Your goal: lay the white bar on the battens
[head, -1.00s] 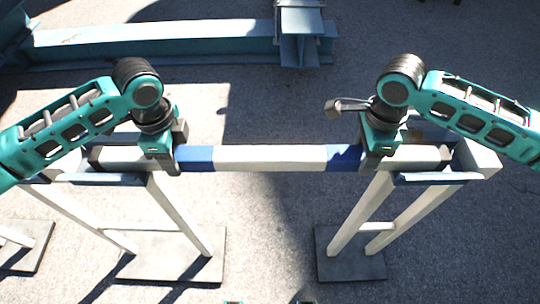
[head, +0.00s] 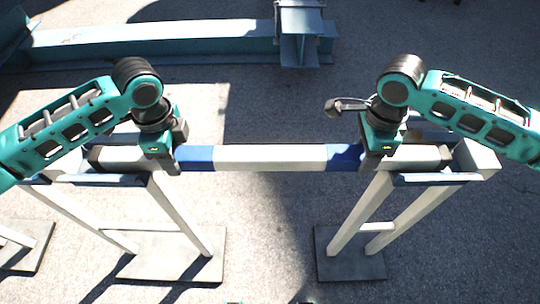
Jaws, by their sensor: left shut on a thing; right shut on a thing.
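The white bar (head: 270,157) with blue bands lies level across the picture in the head view, with dark end sections beyond my grippers. My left gripper (head: 172,160) is shut on the bar by its left blue band. My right gripper (head: 370,159) is shut on it by its right blue band. The bar's ends lie over the tops of two trestle stands, the left stand (head: 180,215) and the right stand (head: 360,217). The battens are mostly hidden under the bar and my grippers. I cannot tell whether the bar touches them.
A blue-grey steel beam (head: 150,42) lies on the ground at the back, with a short steel section (head: 300,35) at its right. The stands have flat base plates (head: 350,262). The ground between the stands is clear.

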